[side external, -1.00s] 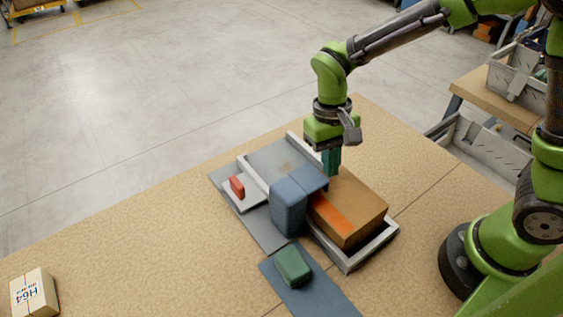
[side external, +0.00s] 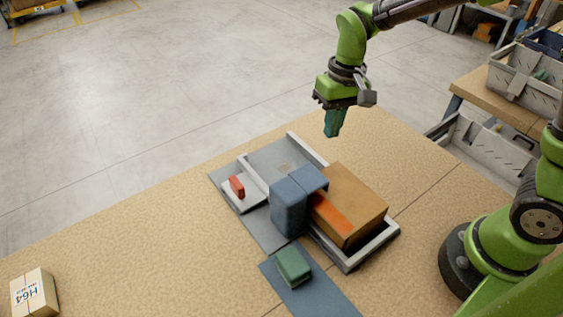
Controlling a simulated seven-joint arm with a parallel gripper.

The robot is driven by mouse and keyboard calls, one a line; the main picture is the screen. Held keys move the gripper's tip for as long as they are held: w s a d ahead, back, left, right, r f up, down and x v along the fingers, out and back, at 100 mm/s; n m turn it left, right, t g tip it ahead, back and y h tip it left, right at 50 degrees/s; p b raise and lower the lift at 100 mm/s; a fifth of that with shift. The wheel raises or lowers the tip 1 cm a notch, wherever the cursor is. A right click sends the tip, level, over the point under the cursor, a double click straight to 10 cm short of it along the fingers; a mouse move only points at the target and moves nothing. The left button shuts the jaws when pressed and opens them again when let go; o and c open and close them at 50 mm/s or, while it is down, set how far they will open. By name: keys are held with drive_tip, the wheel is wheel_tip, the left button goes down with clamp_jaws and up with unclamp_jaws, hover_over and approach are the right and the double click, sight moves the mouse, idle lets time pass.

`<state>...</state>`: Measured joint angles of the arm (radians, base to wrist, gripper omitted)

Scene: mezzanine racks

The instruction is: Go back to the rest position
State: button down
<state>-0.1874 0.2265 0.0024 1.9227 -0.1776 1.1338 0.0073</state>
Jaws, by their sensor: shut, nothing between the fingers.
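My gripper (side external: 333,128) is shut and empty. It hangs in the air above the far part of the table, behind the grey tray and clear of everything on it. The fingers point down and tilt a little. My green arm reaches to it from the right.
A grey tray (side external: 346,268) holds a brown box (side external: 362,196) with an orange stripe. A blue block (side external: 288,210) stands at its front. A red piece (side external: 237,186), a green block (side external: 293,265) and a carton (side external: 34,292) sit nearby. Grey bins (side external: 520,75) stand at right.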

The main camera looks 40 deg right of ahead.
drive_tip(key=s+d+r+m+t, duration=0.1)
drive_tip(key=s+d+r+t, duration=0.2)
drive_tip(key=s+r, duration=0.2)
drive_tip(key=s+d+r+t, duration=0.3)
drive_tip(key=s+r+t, duration=0.1)
drive_tip(key=s, duration=0.4)
drive_tip(key=shift+r+m+y, duration=0.4)
drive_tip(key=shift+r, duration=0.5)
